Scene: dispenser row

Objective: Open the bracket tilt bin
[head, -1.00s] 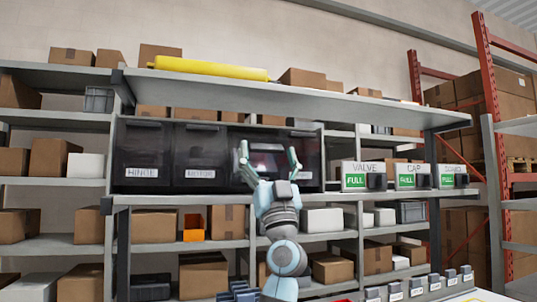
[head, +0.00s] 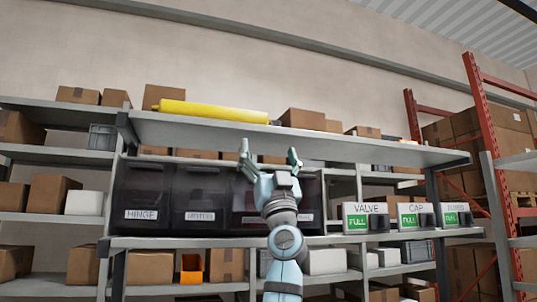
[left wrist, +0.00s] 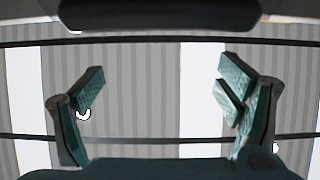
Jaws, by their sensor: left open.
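A row of dark, see-through tilt bins stands on the shelf. The left one (head: 141,190) is labelled HINGE, and the second (head: 200,190) has a label too blurred to read here. The bins (head: 312,190) further right are partly behind my left arm, and I cannot read a BRACKET label on any of them. My left gripper (head: 268,155) is open and empty, fingers pointing up, in front of the upper shelf board above the bins. In the left wrist view the open fingers (left wrist: 162,75) have only ceiling behind them. My right gripper is not in view.
The upper shelf board (head: 340,148) runs above the bins and carries a yellow roll (head: 213,111) and cartons. White dispensers labelled VALVE (head: 366,217) and CAP (head: 412,216), marked FULL, stand right of the bins. A red rack (head: 487,130) rises at the far right.

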